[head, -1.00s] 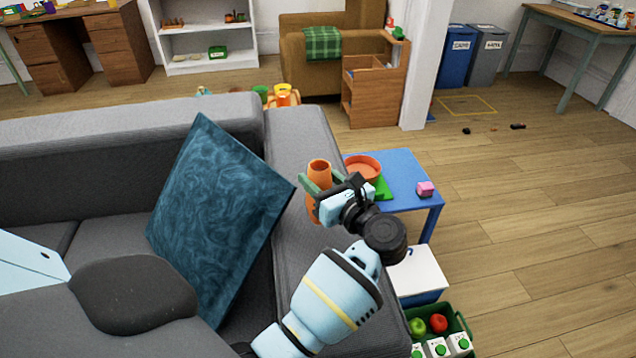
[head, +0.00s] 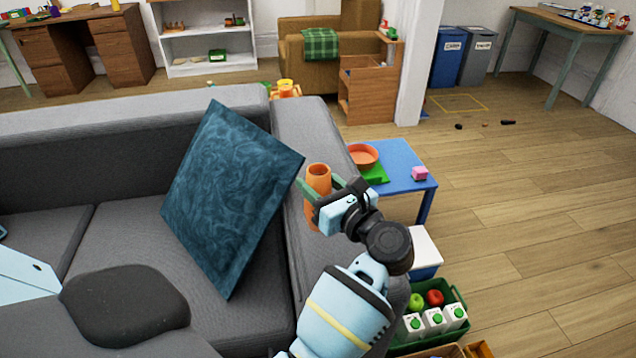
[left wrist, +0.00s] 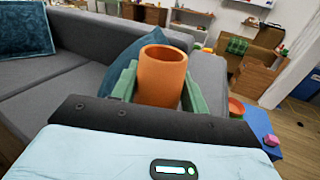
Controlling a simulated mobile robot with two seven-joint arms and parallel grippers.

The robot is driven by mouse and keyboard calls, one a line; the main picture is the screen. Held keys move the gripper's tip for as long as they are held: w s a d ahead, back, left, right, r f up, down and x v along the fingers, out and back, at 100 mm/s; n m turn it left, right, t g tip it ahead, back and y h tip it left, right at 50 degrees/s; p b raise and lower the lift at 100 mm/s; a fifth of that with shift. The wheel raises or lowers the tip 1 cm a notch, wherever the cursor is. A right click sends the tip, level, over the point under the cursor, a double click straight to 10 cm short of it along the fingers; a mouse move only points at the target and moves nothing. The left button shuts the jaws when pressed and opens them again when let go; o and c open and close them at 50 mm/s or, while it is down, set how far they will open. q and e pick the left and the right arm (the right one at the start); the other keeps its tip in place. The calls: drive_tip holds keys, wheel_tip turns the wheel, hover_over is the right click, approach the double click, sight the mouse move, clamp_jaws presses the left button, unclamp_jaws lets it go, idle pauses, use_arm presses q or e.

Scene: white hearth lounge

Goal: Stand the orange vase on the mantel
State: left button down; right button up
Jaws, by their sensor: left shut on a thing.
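The orange vase (head: 318,180) is upright between the green fingers of my left gripper (head: 322,187), which is shut on it. It is held in the air in front of the grey sofa's right armrest. In the left wrist view the vase (left wrist: 162,76) stands between both fingers (left wrist: 160,90), its open mouth up. No mantel can be made out in these frames. My right gripper is not in view.
The grey sofa (head: 140,215) with a blue cushion (head: 232,195) fills the left. A blue table (head: 405,165) holds an orange bowl (head: 362,155) and a pink block (head: 420,173). A green crate (head: 455,318) with fruit and cartons stands at lower right. Open wooden floor lies to the right.

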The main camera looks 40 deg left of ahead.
use_arm(q)
drive_tip(key=shift+s+d, duration=0.1)
drive_tip(key=shift+s, duration=0.05)
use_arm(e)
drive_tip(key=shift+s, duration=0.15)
